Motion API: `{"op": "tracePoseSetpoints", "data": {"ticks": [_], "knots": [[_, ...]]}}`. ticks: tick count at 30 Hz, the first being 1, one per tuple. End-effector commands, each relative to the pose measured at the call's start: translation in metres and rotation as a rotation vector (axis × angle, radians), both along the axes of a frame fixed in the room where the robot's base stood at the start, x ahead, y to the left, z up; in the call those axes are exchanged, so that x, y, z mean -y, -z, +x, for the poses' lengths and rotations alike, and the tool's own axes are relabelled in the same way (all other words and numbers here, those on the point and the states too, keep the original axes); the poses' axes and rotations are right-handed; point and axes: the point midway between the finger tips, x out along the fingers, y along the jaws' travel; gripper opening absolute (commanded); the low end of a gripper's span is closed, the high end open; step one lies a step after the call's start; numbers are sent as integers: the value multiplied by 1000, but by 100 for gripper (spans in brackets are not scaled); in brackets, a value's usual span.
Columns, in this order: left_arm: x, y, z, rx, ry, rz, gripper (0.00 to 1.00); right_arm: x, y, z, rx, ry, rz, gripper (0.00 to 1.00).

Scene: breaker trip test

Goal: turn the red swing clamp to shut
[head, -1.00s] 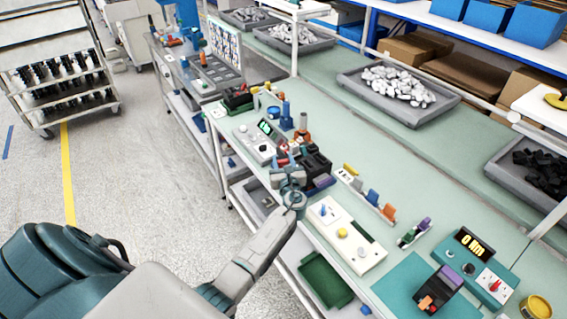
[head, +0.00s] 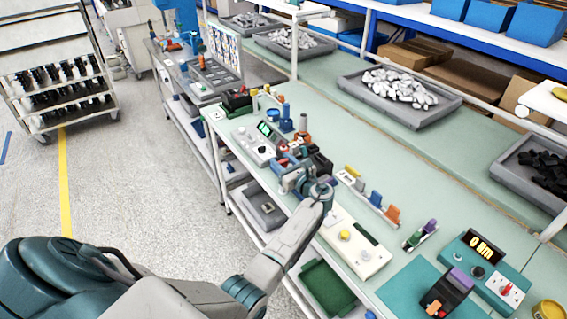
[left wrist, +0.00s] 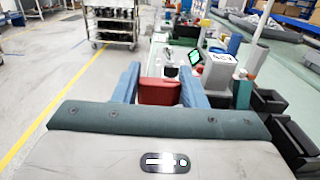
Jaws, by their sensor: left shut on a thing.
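My left gripper (head: 284,176) is at the near edge of the bench, beside the cluster of test gear. In the left wrist view its two blue fingers (left wrist: 160,78) stand on either side of a red block, which looks like the handle of the red swing clamp (left wrist: 160,93). The gripper is shut on it. In the head view a bit of red (head: 282,161) shows just beyond the fingers; the rest of the clamp is hidden or too small to tell. My right gripper is not in view.
A tester with a lit green screen (head: 265,129) stands behind the gripper; black bins (head: 319,163) are close on its right. A white panel with a yellow knob (head: 345,235) lies nearer on the bench. The bench (head: 420,185) has free room toward the right.

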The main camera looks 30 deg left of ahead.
Motion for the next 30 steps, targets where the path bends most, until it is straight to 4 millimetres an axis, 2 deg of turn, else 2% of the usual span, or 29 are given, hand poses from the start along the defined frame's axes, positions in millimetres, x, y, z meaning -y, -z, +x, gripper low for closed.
{"op": "tracePoseSetpoints", "data": {"ticks": [7,8,9,10,20,23,30], "knots": [[-1,2,-1,-3,-3,0,15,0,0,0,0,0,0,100],[-1,2,-1,-3,-4,0,44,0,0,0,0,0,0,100],[-1,2,-1,-3,-3,0,52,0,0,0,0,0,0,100],[-1,2,-1,-3,-3,0,55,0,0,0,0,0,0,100],[4,2,-2,-1,0,-2,55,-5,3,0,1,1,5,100],[14,4,-6,1,1,-4,55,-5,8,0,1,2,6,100],[59,7,-25,1,0,-6,55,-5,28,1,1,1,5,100]]}}
